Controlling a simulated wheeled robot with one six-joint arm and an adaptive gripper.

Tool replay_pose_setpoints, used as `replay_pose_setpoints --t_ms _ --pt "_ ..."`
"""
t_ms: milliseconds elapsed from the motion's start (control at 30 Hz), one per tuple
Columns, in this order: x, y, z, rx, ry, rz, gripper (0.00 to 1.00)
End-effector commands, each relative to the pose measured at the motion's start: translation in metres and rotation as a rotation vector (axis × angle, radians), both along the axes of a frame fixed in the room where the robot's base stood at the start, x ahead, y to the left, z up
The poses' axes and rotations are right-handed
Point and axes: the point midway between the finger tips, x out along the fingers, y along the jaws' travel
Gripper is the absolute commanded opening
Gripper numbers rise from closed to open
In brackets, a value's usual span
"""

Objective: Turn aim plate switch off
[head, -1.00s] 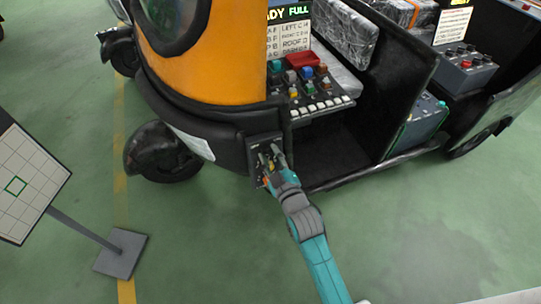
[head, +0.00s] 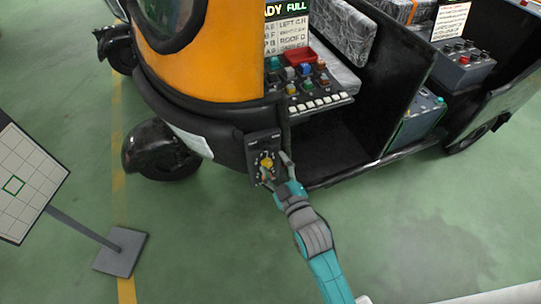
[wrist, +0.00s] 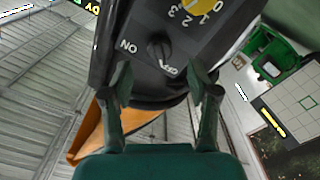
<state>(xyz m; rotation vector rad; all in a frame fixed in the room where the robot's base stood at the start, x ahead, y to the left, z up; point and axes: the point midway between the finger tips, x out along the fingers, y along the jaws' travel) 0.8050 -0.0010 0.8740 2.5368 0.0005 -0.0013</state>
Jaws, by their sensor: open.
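A dark switch panel (head: 256,144) is on the front corner of the yellow and black rickshaw. In the wrist view the panel has a black rotary knob (wrist: 158,46) between ON and OFF marks; its narrow end appears to slant toward OFF. A yellow dial (wrist: 198,9) with numbers is beside it and also shows in the head view (head: 266,163). My gripper (head: 278,168) is in front of the panel. In the wrist view my gripper (wrist: 165,88) is open and empty, its fingers on either side below the knob, apparently not touching it. No plate name is readable.
A white grid plate (head: 30,160) with a green square stands on a post at the left. Coloured buttons fill a console (head: 305,85) above the panel. The rickshaw's wheel (head: 160,152) is left of the panel. The green floor in front is clear.

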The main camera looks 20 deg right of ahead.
Motion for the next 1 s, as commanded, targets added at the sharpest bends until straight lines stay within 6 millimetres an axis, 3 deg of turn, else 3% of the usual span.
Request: replay_pose_setpoints --t_ms 200,400,600,1000 --pt "-0.038 0.0 -0.001 0.0 0.002 0.0 0.6" --pt "-0.062 0.0 -0.001 -0.001 0.001 -0.001 0.6" --pt "-0.071 0.0 0.0 -0.001 0.0 0.0 0.6" --pt "-0.071 0.0 0.0 -0.001 0.0 0.0 0.6"
